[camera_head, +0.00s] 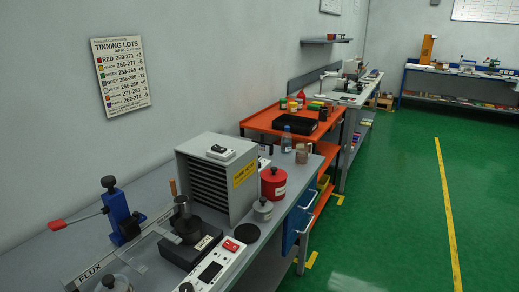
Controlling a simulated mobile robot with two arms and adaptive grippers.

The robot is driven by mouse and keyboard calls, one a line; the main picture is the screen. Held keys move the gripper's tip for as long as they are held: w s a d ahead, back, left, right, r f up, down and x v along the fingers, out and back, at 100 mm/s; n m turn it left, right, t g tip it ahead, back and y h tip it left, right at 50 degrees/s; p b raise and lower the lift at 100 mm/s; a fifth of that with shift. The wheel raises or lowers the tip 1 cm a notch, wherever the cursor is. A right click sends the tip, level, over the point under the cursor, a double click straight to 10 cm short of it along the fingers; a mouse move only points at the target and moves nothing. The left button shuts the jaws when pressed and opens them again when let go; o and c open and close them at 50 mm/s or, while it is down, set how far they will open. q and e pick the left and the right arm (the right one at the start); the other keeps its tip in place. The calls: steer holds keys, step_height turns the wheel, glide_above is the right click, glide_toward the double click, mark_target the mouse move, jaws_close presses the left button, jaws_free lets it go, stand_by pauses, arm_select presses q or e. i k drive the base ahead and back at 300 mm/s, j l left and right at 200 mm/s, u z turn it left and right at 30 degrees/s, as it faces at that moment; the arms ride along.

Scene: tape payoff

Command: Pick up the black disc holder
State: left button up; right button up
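A flat black disc (247,233) lies on the grey workbench (150,200), in front of a grey lidded pot (262,210). It looks like the black disc holder, though its details are too small to tell. A black block (205,249) with a dark round piece and a metal cylinder (182,206) on top stands to its left. Neither of my grippers is in view.
A red canister (273,184) and a grey slotted cabinet (215,180) stand behind the disc. A white control box (218,268) and a blue press (120,215) are to the left. An orange cart (262,121) stands beyond. Green floor (390,200) is open at right.

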mark_target(261, 142)
steer(key=i, duration=0.1)
steer(key=i+l+u, duration=0.1)
steer(key=u, duration=0.35)
steer(key=l+u, duration=0.15)
steer(key=u, duration=0.3)
steer(key=i+l+u, duration=0.1)
steer(key=u, duration=0.4)
steer(key=l+u, duration=0.2)
steer(key=u, duration=0.25)
steer(key=l+u, duration=0.15)
steer(key=l, duration=0.3)
steer(key=k+l+u, duration=0.2)
steer(key=l, duration=0.25)
steer(key=l+u, duration=0.15)
steer(key=l, duration=0.3)
steer(key=k+l+u, duration=0.15)
steer(key=l, duration=0.25)
steer(key=l+u, duration=0.2)
steer(key=l, duration=0.2)
steer(key=k+l+u, duration=0.15)
steer(key=l, duration=0.25)
steer(key=k+l+u, duration=0.2)
steer(key=k+l, duration=0.05)
steer(key=l, duration=0.1)
